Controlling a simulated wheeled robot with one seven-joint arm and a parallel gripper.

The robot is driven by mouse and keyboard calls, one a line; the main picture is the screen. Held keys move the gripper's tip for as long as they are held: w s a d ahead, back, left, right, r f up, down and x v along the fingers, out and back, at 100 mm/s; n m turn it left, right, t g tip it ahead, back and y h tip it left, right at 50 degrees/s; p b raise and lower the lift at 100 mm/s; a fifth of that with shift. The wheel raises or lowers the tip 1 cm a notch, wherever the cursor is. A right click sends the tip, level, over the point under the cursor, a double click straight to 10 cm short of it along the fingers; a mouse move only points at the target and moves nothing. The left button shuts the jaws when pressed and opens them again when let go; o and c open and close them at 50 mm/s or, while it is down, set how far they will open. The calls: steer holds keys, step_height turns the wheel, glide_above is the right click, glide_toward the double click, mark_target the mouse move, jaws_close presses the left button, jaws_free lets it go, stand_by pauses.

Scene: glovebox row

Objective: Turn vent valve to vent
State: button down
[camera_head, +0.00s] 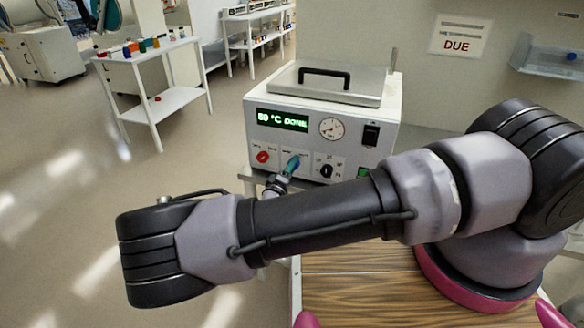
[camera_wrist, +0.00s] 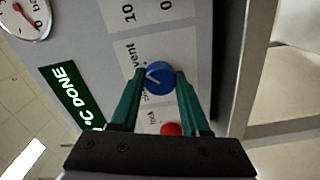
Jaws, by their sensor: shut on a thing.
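The vent valve is a blue round knob (camera_wrist: 158,77) with a white pointer line, on the front panel of a white oven-like device (camera_head: 320,110). In the wrist view, printed words lie beside it, one reading "vent"; another is too small to read. The pointer slants, and I cannot tell exactly which word it points at. My gripper (camera_wrist: 161,85) has green fingers, one on each side of the knob, shut on it. In the head view my gripper (camera_head: 291,165) is at the panel and largely hides the knob.
A red knob (camera_head: 262,156) is left of the valve and a black dial (camera_head: 326,171) right of it. A green display (camera_head: 282,120) reads "50 °C DONE". A gauge (camera_head: 332,128) and black switch (camera_head: 371,134) are higher right. A side table (camera_head: 165,98) stands at left.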

steer(key=shift+f, duration=0.1)
stand_by(0.3)
steer(key=shift+c, duration=1.9)
jaws_free()
steer(key=v, duration=1)
steer(key=shift+s, duration=0.4)
